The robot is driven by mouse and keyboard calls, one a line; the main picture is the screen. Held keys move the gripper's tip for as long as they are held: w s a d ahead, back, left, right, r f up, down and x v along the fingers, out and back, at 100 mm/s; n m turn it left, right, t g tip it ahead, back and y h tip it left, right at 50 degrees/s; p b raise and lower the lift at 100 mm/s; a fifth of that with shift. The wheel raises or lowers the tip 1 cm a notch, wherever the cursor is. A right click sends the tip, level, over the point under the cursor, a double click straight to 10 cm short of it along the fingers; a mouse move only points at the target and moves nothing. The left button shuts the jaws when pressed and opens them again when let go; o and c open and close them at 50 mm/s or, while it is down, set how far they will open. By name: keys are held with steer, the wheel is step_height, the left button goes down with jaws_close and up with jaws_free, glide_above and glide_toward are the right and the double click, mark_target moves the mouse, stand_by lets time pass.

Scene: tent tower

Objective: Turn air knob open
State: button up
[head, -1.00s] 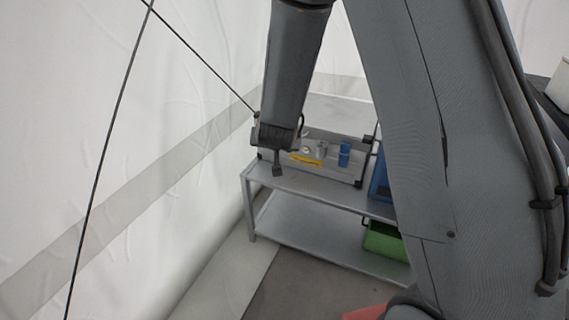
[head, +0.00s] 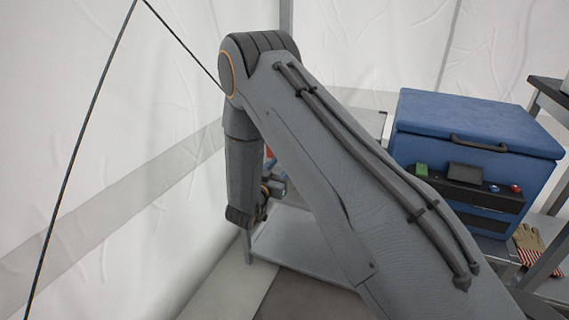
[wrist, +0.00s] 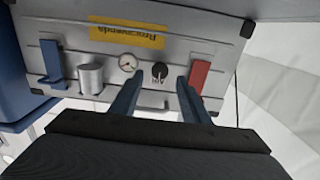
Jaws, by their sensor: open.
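A black knob (wrist: 159,71) sits on a grey metal panel (wrist: 210,28) in the wrist view, with small lettering beside it that appears upside down. My gripper (wrist: 159,82) is open, with one finger on each side of the knob in the picture. I cannot tell whether the fingers touch it. A round gauge (wrist: 128,63) is left of the knob, and a red lever (wrist: 200,74) is right of it, close to the right finger. In the head view my arm hides most of the panel and the knob.
The panel also carries a silver cylinder (wrist: 90,78), a blue lever (wrist: 51,62) and a yellow label (wrist: 127,36). A blue case (head: 470,125) stands to the right in the head view, with striped gloves (head: 530,245) below it. The white tent wall (head: 60,120) is close on the left.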

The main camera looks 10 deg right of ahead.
steer(key=x, duration=0.3)
steer(key=shift+w, duration=0.1)
steer(key=c, duration=1)
